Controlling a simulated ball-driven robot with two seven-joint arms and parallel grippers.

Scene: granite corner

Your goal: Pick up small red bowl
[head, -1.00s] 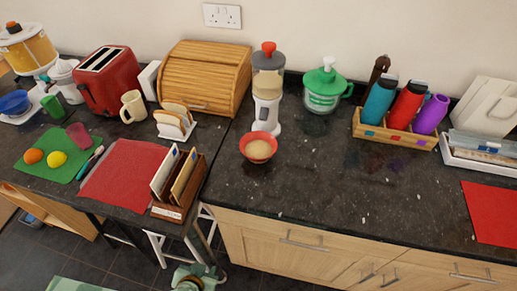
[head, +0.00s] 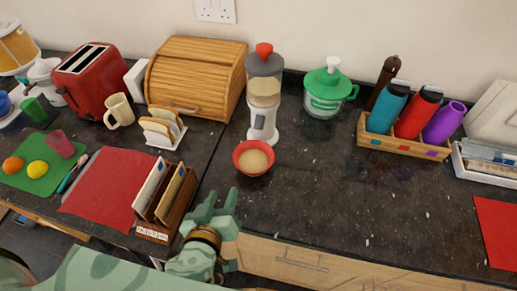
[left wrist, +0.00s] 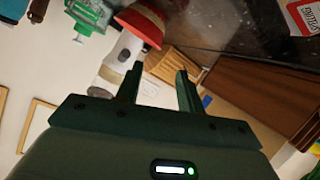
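The small red bowl (head: 253,158) stands on the dark worktop just in front of the grey and white dispenser. It holds something beige. My left gripper (head: 224,197) is in front of the worktop edge, to the lower left of the bowl and apart from it. In the left wrist view the bowl (left wrist: 140,24) shows beyond the fingers, up and to the left. The fingers of my left gripper (left wrist: 157,80) are apart with nothing between them. My right gripper is not in view.
The dispenser (head: 263,100) stands close behind the bowl. A wooden letter rack (head: 166,205) is left of my gripper. A bread bin (head: 195,75) and toast rack (head: 163,128) are farther back left. The worktop right of the bowl (head: 330,180) is clear.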

